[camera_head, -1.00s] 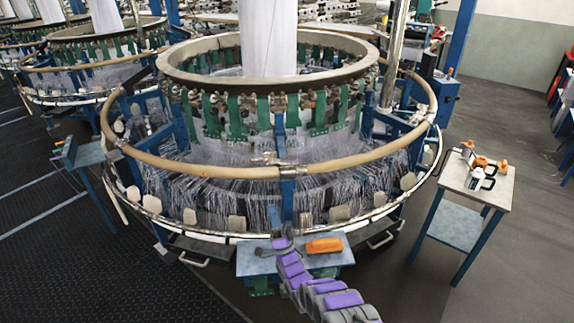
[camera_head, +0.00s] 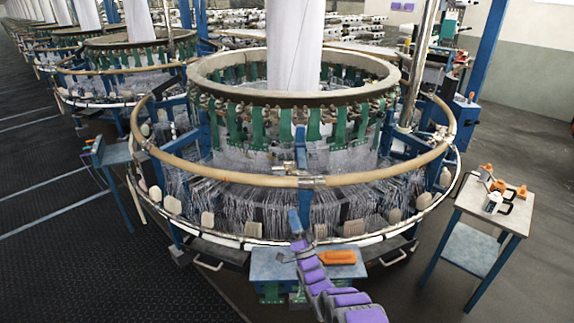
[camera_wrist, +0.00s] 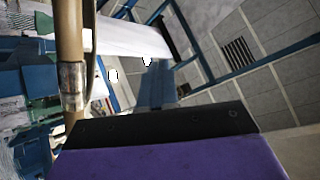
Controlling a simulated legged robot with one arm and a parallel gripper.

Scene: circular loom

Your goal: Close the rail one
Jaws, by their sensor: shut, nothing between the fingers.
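The tan tubular rail (camera_head: 230,180) curves around the front of the near circular loom (camera_head: 295,85). A metal sleeve (camera_head: 311,181) sits on it at the front middle. From here the front of the rail looks unbroken, but I cannot tell whether it is latched. My purple and grey arm rises from the bottom, and my gripper (camera_head: 298,244) is below the front rail, shut and empty. In the wrist view my gripper (camera_wrist: 158,122) is a dark edge above a purple part. The rail (camera_wrist: 70,35) and a metal sleeve (camera_wrist: 73,88) stand to its left.
A small blue-grey table (camera_head: 275,270) with an orange tool (camera_head: 328,257) stands before the loom, close under my arm. A side table (camera_head: 470,250) with tools is on the right. A blue stand (camera_head: 118,155) is on the left. Dark floor (camera_head: 70,250) is clear at left.

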